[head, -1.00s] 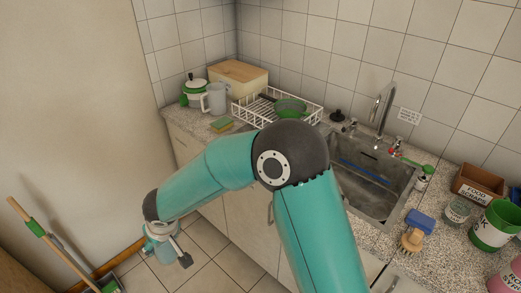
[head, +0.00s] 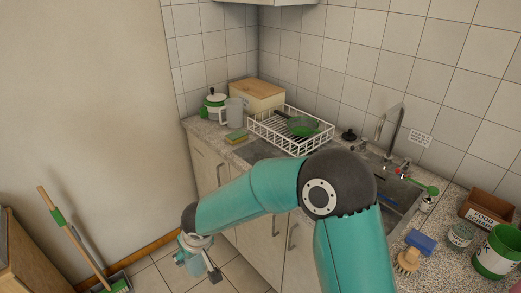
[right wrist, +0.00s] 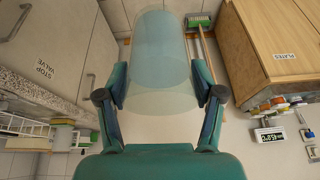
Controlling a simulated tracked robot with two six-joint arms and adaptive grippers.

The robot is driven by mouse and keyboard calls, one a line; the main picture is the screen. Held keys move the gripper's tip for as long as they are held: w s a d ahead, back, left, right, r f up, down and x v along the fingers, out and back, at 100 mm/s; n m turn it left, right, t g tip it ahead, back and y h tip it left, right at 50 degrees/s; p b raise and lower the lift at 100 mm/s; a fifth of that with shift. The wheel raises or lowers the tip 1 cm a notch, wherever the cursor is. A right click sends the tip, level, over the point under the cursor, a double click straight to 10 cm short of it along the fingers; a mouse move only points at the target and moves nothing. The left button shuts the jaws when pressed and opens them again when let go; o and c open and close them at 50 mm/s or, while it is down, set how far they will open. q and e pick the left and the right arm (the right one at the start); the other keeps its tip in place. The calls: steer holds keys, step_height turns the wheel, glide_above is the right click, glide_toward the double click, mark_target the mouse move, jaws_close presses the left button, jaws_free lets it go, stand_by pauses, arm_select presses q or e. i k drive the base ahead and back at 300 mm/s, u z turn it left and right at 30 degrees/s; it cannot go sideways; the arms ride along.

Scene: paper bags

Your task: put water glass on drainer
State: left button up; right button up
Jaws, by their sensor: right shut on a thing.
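The water glass (right wrist: 160,50) is clear and pale blue. In the right wrist view it stands between the fingers of my right gripper (right wrist: 160,95), which is shut on it. In the head view this gripper (head: 203,262) is low over the floor in front of the cabinets, well below the counter, with the glass partly hidden there. The drainer (head: 262,138) is a white wire rack at the back of the counter, left of the sink. A green pan (head: 303,126) with a dark handle lies in it. The rack also shows at the left edge of the right wrist view (right wrist: 25,128). My left gripper is out of view.
A faucet (head: 395,125) rises behind the sink. A broom (head: 72,240) leans at left. Cabinet fronts border the floor.

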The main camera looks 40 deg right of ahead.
mark_target(256, 151)
steer(key=z, duration=0.3)
steer(key=i, duration=1.15)
steer(key=z, duration=0.5)
